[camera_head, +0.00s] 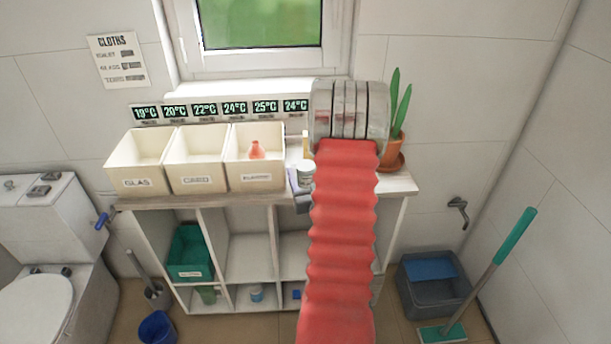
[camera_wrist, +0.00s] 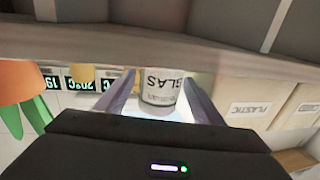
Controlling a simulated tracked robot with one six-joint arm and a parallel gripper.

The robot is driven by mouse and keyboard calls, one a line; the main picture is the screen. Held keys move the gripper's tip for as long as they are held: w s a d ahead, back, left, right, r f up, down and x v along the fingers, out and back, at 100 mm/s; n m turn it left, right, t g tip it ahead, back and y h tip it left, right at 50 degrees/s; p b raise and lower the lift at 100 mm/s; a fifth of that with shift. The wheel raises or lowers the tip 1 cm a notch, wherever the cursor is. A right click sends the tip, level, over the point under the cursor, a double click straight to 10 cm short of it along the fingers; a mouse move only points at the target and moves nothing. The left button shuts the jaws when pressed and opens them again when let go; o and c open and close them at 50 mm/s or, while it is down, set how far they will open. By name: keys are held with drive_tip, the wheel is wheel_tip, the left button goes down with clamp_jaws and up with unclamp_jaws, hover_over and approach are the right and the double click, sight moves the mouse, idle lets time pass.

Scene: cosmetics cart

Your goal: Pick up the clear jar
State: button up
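A small pale jar (camera_head: 306,174) with a whitish body stands on the shelf top, just right of the bins and beside my arm. My gripper (camera_wrist: 159,76) is open, with one grey-purple finger on each side of the jar. Small gaps seem to show between the fingers and the jar; I cannot tell whether either touches. In the head view my arm hides most of my gripper, with only part of the fingers showing left of it.
A potted plant (camera_head: 393,154) stands right of my arm. Temperature displays (camera_head: 235,108) line the wall behind. The shelf's front edge (camera_head: 230,199) is close.

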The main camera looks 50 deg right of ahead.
sight(306, 165)
drive_tip(key=c, duration=1.2)
drive_tip(key=shift+o, duration=0.2)
drive_tip(key=shift+r, duration=0.15)
drive_tip(key=shift+r, duration=4.85)
drive_tip(key=shift+s, duration=0.2)
